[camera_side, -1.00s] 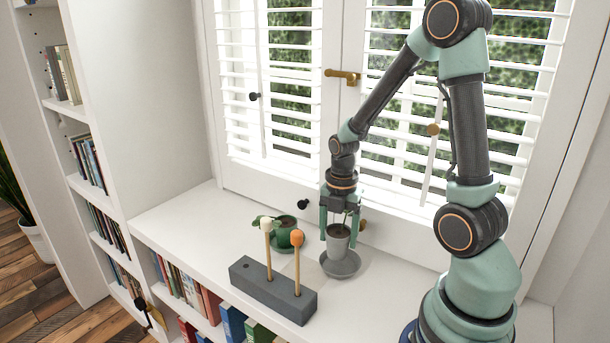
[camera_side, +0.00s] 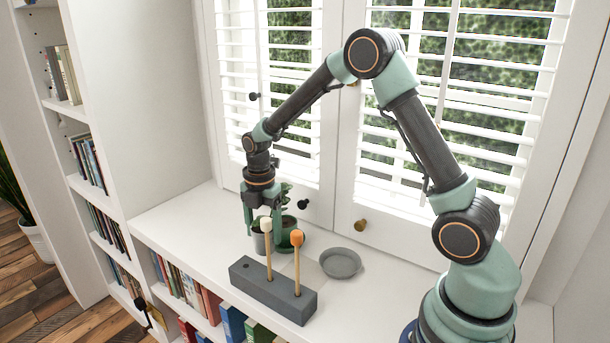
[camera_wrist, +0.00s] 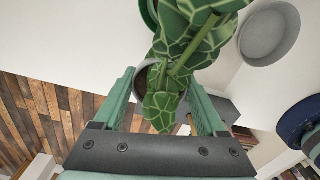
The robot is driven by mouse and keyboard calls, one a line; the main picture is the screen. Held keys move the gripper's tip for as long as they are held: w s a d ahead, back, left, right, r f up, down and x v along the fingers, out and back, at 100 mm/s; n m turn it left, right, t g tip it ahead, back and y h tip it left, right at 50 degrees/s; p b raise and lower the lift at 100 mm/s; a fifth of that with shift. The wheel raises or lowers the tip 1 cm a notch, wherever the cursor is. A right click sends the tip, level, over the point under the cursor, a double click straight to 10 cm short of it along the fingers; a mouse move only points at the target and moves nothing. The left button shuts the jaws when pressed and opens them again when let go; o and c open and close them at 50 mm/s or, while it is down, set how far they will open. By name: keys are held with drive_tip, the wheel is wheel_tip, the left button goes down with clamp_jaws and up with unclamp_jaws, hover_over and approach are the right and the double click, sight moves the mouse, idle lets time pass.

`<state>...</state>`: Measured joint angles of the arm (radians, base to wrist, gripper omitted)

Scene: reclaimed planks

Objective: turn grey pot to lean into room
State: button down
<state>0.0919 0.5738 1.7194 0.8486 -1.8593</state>
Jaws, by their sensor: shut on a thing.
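The grey pot (camera_side: 258,241) is between the fingers of my gripper (camera_side: 262,226), to the left of the green pot (camera_side: 287,238) on the white sill. The block's white-tipped stick partly covers it. I cannot tell if its base touches the sill. In the wrist view, dark soil shows in the grey pot (camera_wrist: 143,82) between my fingers (camera_wrist: 163,82). Patterned green leaves (camera_wrist: 190,35) spread up and right across the green pot (camera_wrist: 148,12). In the side view, leaves (camera_side: 280,196) show just right of my gripper. The grey saucer (camera_side: 340,263) lies empty to the right.
A dark grey block (camera_side: 272,290) with a white-tipped stick (camera_side: 266,226) and an orange-tipped stick (camera_side: 297,238) stands in front of the pots. Shuttered windows rise behind, with a brass knob (camera_side: 361,225). The sill left of the grey pot is clear.

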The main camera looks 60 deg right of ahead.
drive_tip(key=shift+r, duration=1.45)
drive_tip(key=s+d+f+m, duration=0.1)
drive_tip(key=s+d, duration=0.2)
drive_tip(key=s, duration=0.2)
drive_tip(key=s+d+f+m, duration=0.1)
drive_tip(key=s+d, duration=0.1)
drive_tip(key=s, duration=0.3)
drive_tip(key=s+d+m, duration=0.1)
drive_tip(key=s+d, duration=0.2)
drive_tip(key=s, duration=0.2)
drive_tip(key=shift+s+d+f+m, duration=0.25)
drive_tip(key=shift+d+f+m, duration=0.1)
drive_tip(key=shift+f+m, duration=0.05)
drive_tip(key=shift+s+f, duration=0.1)
drive_tip(key=shift+f, duration=1.5)
unclamp_jaws()
